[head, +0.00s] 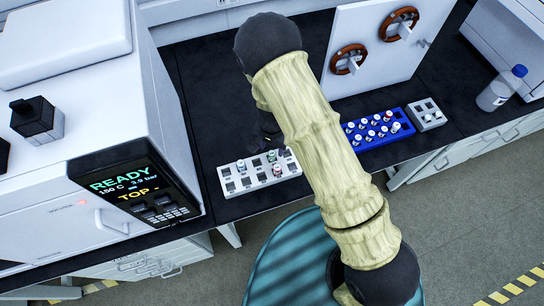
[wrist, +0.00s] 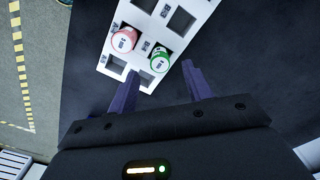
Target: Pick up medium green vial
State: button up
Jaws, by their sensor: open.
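The green-capped vial (wrist: 159,60) stands in a slot of the white rack (wrist: 201,18) in the wrist view. A red-capped vial (wrist: 124,40) stands in the same rack, to its upper left. My gripper (wrist: 161,84) is open and empty, with one finger on each side of the green vial's lower edge in the picture. I cannot tell how far above the rack the fingertips are. In the head view the white rack (head: 265,185) lies on the black bench and my gripper (head: 268,130) is dark and partly hidden at its back edge.
A blue rack (head: 372,144) with several vials and a small grey rack (head: 427,125) lie to the right. A white panel with brown rings (head: 375,60) stands behind. The machine with the READY screen (head: 130,185) is close on the left. A bottle (head: 495,95) stands far right.

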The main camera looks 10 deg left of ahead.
aim_at(272, 153)
jog(key=shift+f+p, duration=0.85)
jog(key=shift+f, duration=1.7)
jog(key=shift+c, duration=0.2)
jog(key=shift+w, duration=0.1)
jog(key=c, duration=1)
